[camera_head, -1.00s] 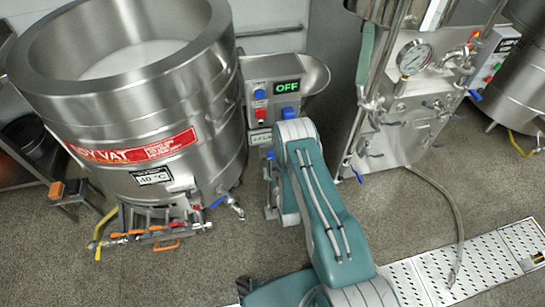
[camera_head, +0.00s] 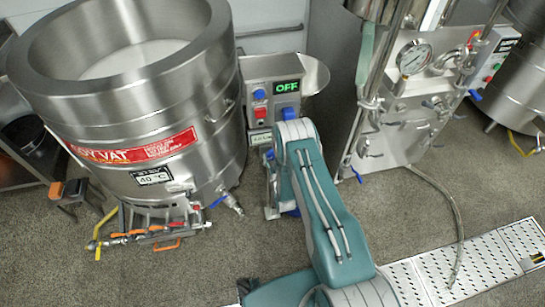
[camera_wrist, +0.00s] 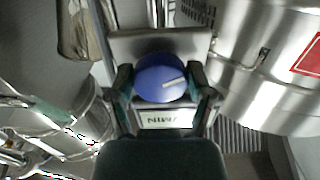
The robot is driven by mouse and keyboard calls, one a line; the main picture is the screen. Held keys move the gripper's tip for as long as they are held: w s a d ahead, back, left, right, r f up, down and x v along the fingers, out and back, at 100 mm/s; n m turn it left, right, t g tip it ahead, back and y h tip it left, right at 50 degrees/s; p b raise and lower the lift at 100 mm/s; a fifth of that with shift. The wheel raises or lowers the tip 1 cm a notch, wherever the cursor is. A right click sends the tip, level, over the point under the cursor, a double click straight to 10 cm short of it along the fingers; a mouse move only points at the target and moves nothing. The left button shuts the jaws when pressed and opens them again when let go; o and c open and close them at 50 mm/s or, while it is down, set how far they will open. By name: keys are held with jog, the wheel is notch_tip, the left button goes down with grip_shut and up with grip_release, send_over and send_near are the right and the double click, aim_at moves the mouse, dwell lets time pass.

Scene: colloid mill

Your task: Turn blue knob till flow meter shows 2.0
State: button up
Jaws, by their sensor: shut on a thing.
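The blue knob (camera_wrist: 162,78) shows in the wrist view, round with a pale pointer line toward the right. It sits on a grey box face. My gripper (camera_wrist: 165,88) is shut on the knob, with one finger on each side. In the head view my arm's end hides most of the gripper, and a blue part (camera_head: 289,113) shows just above it on the control box. A green-lit display (camera_head: 287,87) on this box reads OFF. I cannot tell whether it is the flow meter.
A steel vat (camera_head: 190,110) with a red label stands left of the box. A steel machine panel with a round gauge (camera_head: 413,57), pipes and valves stands to the right. A drain grate (camera_head: 430,275) lies in the floor at lower right.

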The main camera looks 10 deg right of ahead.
jog(key=shift+m, duration=0.7)
jog(key=o, duration=1.1)
jog(key=s, duration=1.2)
